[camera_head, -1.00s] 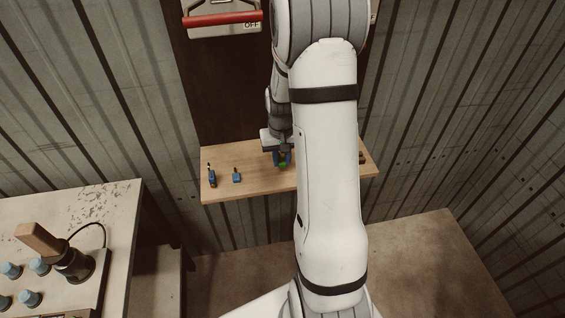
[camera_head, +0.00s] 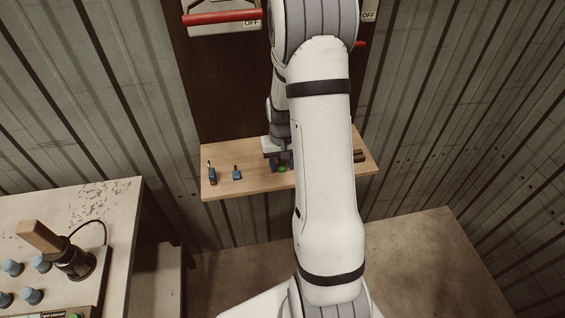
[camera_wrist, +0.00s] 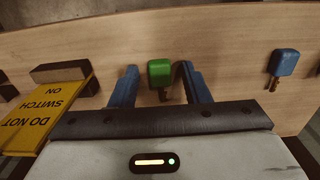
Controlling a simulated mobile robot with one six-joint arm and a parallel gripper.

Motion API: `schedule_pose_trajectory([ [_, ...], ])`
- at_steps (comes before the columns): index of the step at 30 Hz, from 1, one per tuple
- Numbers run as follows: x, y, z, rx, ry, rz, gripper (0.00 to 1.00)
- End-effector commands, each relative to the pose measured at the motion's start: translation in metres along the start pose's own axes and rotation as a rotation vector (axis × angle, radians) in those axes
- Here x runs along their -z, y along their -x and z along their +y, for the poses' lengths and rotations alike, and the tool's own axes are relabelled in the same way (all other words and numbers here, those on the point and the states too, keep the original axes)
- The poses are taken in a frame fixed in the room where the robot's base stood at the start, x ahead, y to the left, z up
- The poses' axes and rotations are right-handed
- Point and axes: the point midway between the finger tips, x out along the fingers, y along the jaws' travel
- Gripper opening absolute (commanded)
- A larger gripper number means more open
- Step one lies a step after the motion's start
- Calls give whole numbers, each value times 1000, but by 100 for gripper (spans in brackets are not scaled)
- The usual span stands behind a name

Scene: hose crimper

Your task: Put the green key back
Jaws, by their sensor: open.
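The green key (camera_wrist: 159,75) lies on the wooden shelf (camera_wrist: 220,28), its green head showing clearly in the wrist view. In the head view only a bit of the green key (camera_head: 282,169) shows beside my arm. My gripper (camera_wrist: 158,84) is open, with one blue finger on each side of the key. A gap shows between the key and the left finger; the right finger is close to the key's head, and I cannot tell if it touches. In the head view my gripper (camera_head: 280,162) is low over the shelf, partly hidden by my arm.
A blue key (camera_wrist: 284,62) lies on the shelf to the right in the wrist view. A yellow "do not switch on" tag (camera_wrist: 48,108) and a dark block (camera_wrist: 60,71) are at left. A blue padlock-like item (camera_head: 212,175) sits at the shelf's left end. A red-handled switch (camera_head: 222,18) is above.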

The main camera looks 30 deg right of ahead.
Motion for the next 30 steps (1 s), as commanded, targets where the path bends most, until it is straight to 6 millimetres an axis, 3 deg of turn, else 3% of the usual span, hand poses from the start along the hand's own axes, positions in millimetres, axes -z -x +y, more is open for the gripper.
schedule_pose_trajectory([
  [8, 1, 9, 0, 0, -1, 3, 42],
  [21, 1, 97, 1, 0, -1, 5, 42],
  [30, -4, 129, -3, 0, 6, 8, 42],
])
